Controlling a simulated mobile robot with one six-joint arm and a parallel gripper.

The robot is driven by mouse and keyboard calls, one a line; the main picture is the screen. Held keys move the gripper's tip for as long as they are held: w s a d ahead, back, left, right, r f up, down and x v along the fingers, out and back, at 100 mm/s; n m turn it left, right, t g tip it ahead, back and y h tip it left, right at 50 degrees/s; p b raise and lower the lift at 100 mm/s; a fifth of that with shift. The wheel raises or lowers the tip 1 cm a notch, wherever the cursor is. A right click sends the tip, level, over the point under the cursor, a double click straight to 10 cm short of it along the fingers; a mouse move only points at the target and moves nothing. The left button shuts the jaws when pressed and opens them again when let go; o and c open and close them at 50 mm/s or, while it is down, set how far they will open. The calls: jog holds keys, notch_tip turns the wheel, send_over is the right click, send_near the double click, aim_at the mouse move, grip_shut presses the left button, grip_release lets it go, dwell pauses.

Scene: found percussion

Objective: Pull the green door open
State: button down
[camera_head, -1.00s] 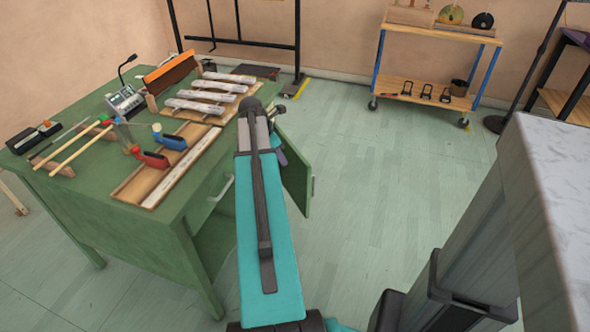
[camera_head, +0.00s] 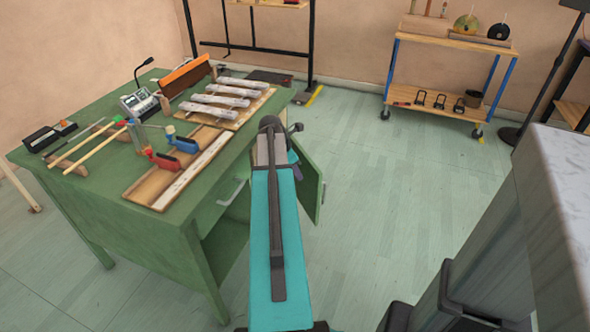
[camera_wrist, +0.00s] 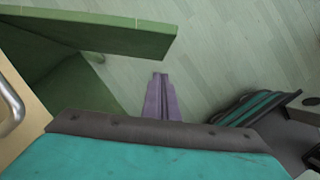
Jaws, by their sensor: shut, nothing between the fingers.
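A gap shows between the fingertips and the door in the wrist view. In the head view my arm hides most of my gripper and part of the door.
The green desk (camera_head: 95,218) holds clamps, sticks, wrapped bars and a small device. A drawer handle (camera_head: 233,192) sticks out of its front, left of my arm. A wooden cart (camera_head: 448,113) stands at the back. The floor right of the door is clear.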

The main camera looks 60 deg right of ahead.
aim_at(311, 176)
jog(key=s+d+f+b, duration=0.1)
jog(key=s+d+f, duration=0.2)
jog(key=d+f, duration=0.1)
jog(key=shift+s+d+f, duration=0.1)
jog(key=shift+s+f, duration=0.05)
jog(key=shift+s, duration=0.25)
jog(key=shift+d, duration=0.15)
dwell(0.5)
